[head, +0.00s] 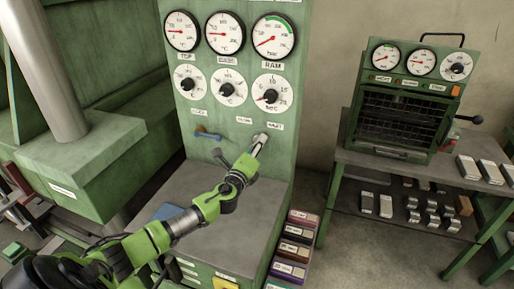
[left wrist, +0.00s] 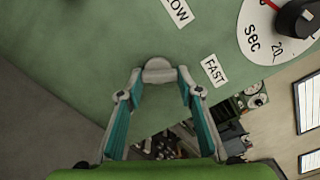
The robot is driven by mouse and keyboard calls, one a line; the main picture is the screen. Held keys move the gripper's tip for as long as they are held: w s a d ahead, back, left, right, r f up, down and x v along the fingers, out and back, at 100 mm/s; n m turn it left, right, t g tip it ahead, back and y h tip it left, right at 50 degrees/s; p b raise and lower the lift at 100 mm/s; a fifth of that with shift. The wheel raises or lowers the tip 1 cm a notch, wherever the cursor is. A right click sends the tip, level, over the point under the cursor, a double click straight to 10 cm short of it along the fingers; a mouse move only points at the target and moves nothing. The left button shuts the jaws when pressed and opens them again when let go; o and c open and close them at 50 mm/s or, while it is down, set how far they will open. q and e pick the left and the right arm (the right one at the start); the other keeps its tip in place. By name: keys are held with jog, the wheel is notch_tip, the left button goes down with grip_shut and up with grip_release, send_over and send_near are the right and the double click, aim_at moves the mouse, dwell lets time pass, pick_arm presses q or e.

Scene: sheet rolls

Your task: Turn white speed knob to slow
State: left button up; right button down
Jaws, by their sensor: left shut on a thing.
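The white speed knob (left wrist: 159,69) is on the green panel (left wrist: 90,45), between my left fingertips in the left wrist view. My left gripper (left wrist: 160,76) is shut on it, one finger on each side. A cut-off label ending in "LOW" (left wrist: 177,12) and a "FAST" label (left wrist: 214,71) are on the panel near the knob. In the head view my left gripper (head: 261,141) reaches the panel's lower right part and mostly hides the knob. I cannot tell the knob's exact turn angle. My right gripper is not in view.
Above the knob are a black "SEC" dial (head: 271,96), other dials and round gauges (head: 273,36). A blue lever (head: 208,134) is to the left. A grey ledge (head: 225,190) lies below. A green oven-like unit (head: 405,98) stands on a table at right.

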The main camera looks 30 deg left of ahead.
pick_arm(q)
jog(key=shift+a+r+n+b, duration=0.15)
jog(key=shift+n+b, duration=0.5)
jog(key=shift+n, duration=3)
jog(key=shift+r+n+b, duration=0.15)
jog(key=shift+n+b, duration=0.5)
jog(key=shift+n, duration=3)
jog(key=o, duration=1.1)
jog(key=v, duration=1.2)
